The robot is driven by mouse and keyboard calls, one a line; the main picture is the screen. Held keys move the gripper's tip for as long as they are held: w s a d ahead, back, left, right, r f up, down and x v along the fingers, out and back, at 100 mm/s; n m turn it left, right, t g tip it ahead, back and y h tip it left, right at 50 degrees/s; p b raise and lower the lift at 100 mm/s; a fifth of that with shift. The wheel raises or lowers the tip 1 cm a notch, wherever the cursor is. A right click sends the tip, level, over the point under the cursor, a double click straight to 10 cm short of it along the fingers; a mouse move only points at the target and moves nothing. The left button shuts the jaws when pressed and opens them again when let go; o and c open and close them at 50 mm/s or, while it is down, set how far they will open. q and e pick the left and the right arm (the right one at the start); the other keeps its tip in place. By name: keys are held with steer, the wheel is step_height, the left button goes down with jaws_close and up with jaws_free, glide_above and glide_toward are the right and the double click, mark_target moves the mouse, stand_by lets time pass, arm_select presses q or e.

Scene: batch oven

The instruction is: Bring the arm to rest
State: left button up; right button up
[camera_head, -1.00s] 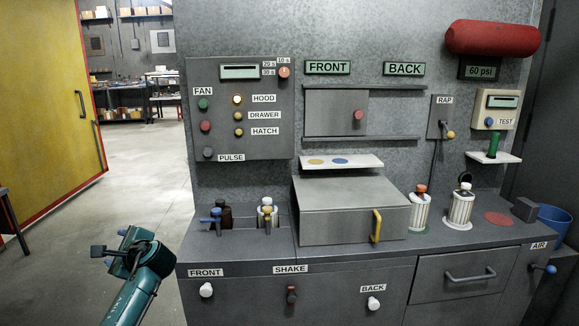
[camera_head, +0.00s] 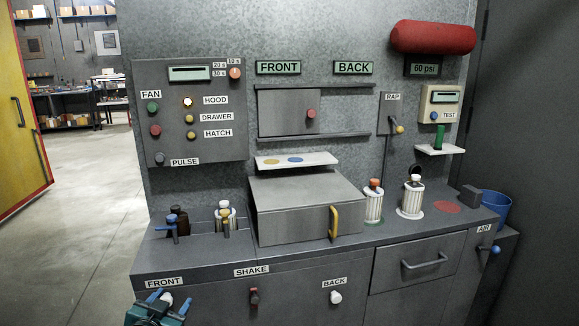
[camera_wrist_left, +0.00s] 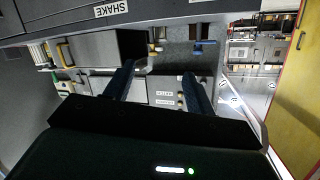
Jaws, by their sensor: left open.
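My left gripper (camera_head: 169,300) is at the bottom left of the head view, in front of the cabinet face under the FRONT label (camera_head: 164,282). Its two blue fingers stand apart. In the left wrist view the two dark fingers (camera_wrist_left: 158,74) are also apart, with nothing held between them. My right gripper is not in view.
Below are the SHAKE knob (camera_head: 254,296), BACK knob (camera_head: 336,297) and a drawer handle (camera_head: 423,261). Open floor (camera_head: 90,200) lies to the left.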

arm_select(q)
steer(key=s+d+f+g+h, duration=0.1)
steer(key=s+d+f, duration=0.3)
steer(key=s, duration=0.6)
steer(key=s+d+f+g+h, duration=0.1)
steer(key=s+d+f, duration=0.3)
steer(key=s, duration=0.5)
steer(key=s+d+f+g, duration=0.2)
steer(key=s+d+f, duration=0.2)
steer(key=s, duration=0.6)
steer(key=shift+s+d+n+h, duration=0.35)
steer(key=shift+d+n+h, duration=0.05)
steer(key=shift+d, duration=0.15)
